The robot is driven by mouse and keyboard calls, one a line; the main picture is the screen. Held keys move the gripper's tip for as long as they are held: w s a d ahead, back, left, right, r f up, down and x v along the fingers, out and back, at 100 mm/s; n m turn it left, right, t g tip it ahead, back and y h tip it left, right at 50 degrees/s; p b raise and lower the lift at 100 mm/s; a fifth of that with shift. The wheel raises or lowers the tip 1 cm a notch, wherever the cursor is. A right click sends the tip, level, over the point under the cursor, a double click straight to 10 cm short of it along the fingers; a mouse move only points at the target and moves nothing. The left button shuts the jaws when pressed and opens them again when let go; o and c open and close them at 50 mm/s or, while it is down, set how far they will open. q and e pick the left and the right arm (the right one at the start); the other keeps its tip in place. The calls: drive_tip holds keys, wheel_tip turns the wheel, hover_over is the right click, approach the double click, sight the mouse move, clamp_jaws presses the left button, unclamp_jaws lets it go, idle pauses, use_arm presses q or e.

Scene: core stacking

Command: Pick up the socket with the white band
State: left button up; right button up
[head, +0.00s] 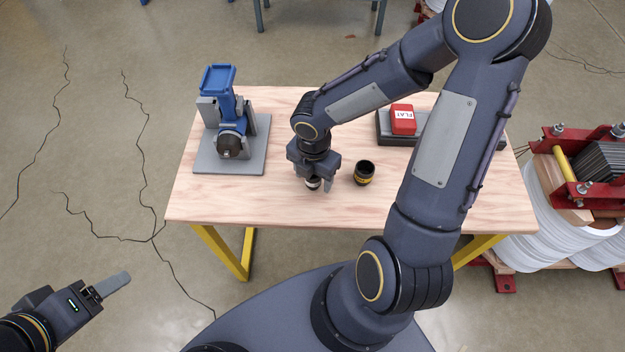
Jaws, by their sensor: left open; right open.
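A small dark socket with a white band (313,184) stands on the wooden table, partly hidden under my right gripper. My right gripper (318,184) points down at it and is open. One finger shows just to the right of the socket; the other is hard to make out, so I cannot tell whether the fingers touch it. My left gripper (117,285) is open and empty at the lower left, off the table.
A blue tool in a grey stand (257,150) occupies the table's left side. A red block marked FLAT (403,120) sits on a dark base at the back right, partly behind my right arm. The table's (245,205) front strip is clear.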

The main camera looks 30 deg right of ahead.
drive_tip(key=shift+f, duration=0.3)
drive_tip(key=c, duration=1.1)
drive_tip(key=shift+r, duration=0.1)
